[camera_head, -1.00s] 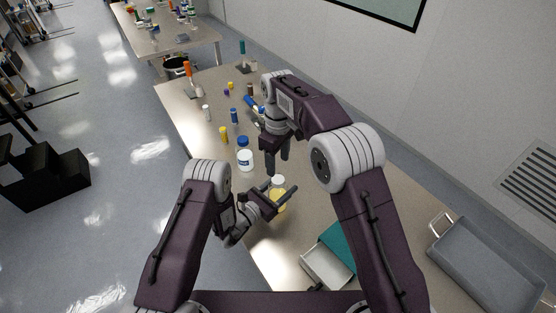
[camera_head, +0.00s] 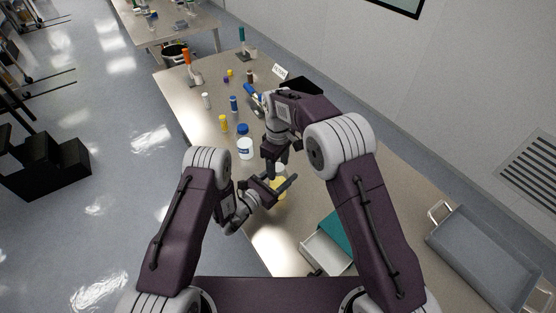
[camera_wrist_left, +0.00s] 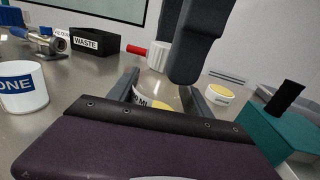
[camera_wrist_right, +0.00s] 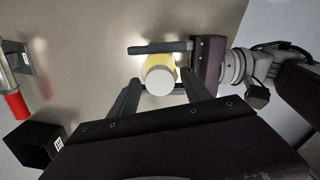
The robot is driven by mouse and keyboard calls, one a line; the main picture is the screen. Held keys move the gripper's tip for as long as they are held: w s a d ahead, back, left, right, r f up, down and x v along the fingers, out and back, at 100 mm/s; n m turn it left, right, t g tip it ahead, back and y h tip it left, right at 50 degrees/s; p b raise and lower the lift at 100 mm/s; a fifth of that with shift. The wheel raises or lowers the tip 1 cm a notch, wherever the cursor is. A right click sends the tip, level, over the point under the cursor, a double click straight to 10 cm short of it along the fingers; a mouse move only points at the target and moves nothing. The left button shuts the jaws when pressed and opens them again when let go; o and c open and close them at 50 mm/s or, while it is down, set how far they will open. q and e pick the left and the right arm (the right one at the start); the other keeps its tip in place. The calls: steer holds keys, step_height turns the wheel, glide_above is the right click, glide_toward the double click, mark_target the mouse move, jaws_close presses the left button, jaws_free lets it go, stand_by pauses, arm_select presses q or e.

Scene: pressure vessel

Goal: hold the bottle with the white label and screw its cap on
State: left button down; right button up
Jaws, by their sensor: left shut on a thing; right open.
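A yellow bottle (camera_head: 280,190) with a white label stands between the fingers of my left gripper (camera_head: 279,185), which is shut on it. Part of the label shows in the left wrist view (camera_wrist_left: 143,97). A white ribbed cap (camera_wrist_left: 157,57) sits over the bottle's top; whether it is seated on the thread cannot be told. In the right wrist view the cap (camera_wrist_right: 161,82) lies between the fingers of my right gripper (camera_wrist_right: 160,92), with a gap at each side. My right gripper is open, pointing down over the bottle.
A white jar with a blue cap (camera_head: 245,148) stands beyond the grippers. Several small bottles stand farther along the table. A black WASTE box (camera_wrist_left: 94,43) is near the wall. A teal box (camera_head: 336,230) and a grey tray (camera_head: 490,262) are at the near right.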

jaws_close()
steer(key=shift+m, duration=0.9)
steer(key=shift+o, duration=0.6)
jaws_free()
arm_select(q)
steer(key=shift+c, duration=1.9)
jaws_free()
arm_select(e)
step_height(320, 180, up, 12)
